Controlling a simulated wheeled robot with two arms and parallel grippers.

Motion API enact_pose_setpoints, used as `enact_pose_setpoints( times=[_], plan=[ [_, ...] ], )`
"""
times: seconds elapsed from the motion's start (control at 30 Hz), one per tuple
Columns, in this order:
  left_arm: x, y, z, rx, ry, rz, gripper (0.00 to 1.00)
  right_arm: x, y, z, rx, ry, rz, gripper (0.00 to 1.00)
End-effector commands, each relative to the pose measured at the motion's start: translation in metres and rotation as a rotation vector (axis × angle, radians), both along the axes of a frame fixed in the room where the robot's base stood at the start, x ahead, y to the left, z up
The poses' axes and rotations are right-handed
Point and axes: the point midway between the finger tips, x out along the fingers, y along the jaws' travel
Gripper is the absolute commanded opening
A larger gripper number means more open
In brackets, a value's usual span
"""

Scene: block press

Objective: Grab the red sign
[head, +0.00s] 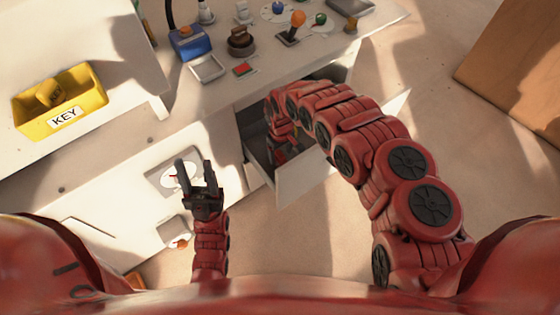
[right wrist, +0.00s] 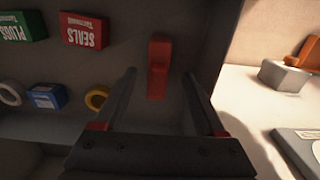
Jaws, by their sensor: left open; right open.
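In the right wrist view, a narrow red-orange piece (right wrist: 157,56) lies between and just beyond the fingertips of my right gripper (right wrist: 160,82). It may be the red sign, but I see no lettering on it. My right gripper is open, with nothing in its jaws. A red block marked SEALS (right wrist: 84,30) lies to the left of the fingers. In the head view my right arm reaches into an open drawer (head: 298,187), and its gripper is mostly hidden. My left gripper (head: 194,168) is open and empty in front of the white cabinet.
A green PLUGS block (right wrist: 22,27), a blue block (right wrist: 46,96), a white ring (right wrist: 9,95) and a yellow ring (right wrist: 97,98) lie left of my right gripper. A yellow KEY bin (head: 88,80) and a bench with controls (head: 290,38) stand behind.

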Motion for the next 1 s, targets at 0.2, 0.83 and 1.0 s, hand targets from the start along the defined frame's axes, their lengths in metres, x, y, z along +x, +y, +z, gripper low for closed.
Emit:
enact_pose_setpoints(
  times=[0.2, 0.83, 1.0],
  plan=[
    [0.000, 0.000, -0.010, 0.000, 0.000, 0.000, 0.50, -0.001, -0.002, -0.034, 0.002, 0.002, 0.001, 0.72],
    [0.000, 0.000, -0.012, 0.000, 0.000, 0.000, 0.50, 0.000, -0.003, -0.046, -0.001, 0.001, 0.001, 0.24],
    [0.000, 0.000, -0.012, 0.000, 0.000, 0.000, 0.50, 0.000, -0.004, -0.046, -0.001, 0.001, 0.001, 0.00]
  ],
)
